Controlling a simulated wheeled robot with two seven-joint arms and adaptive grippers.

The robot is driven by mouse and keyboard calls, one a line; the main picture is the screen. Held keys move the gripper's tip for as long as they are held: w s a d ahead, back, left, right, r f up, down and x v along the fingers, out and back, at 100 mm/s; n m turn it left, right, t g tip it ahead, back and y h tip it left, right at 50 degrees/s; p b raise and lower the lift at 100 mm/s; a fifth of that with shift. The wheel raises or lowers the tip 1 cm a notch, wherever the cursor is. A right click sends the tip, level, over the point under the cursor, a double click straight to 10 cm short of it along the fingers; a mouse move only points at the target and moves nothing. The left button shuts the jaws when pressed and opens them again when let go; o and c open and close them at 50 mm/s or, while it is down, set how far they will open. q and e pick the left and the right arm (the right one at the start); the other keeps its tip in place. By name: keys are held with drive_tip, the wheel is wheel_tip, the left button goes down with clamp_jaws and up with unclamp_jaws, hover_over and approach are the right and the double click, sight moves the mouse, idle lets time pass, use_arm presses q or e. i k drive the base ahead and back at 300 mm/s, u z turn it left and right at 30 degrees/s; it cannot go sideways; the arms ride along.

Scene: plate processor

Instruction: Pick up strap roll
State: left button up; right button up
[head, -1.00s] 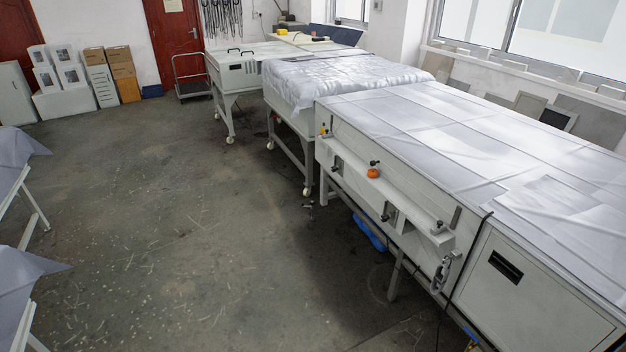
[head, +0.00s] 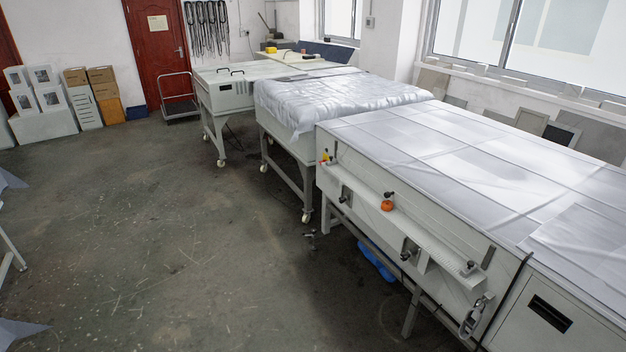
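Neither of my grippers is in view. I cannot tell for sure which thing is the strap roll. A small round orange thing (head: 387,205) sits on the white ledge along the side of the near machine. A small yellow thing (head: 271,50) lies on the far table by the back wall, too small to make out.
The near machine (head: 400,150) with its sheeted top fills the right. Behind it stand a sheet-covered table (head: 335,95) and a wheeled white table (head: 232,92). A flat cart (head: 178,103) and boxes (head: 88,95) line the back wall. The floor (head: 150,220) between is clear.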

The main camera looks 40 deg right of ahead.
sight(387, 205)
drive_tip(key=u, duration=0.1)
drive_tip(key=i, duration=2)
drive_tip(key=z, duration=0.55)
drive_tip(key=i, duration=1.15)
drive_tip(key=z, duration=1.65)
drive_tip(key=i, duration=0.85)
drive_tip(key=z, duration=0.65)
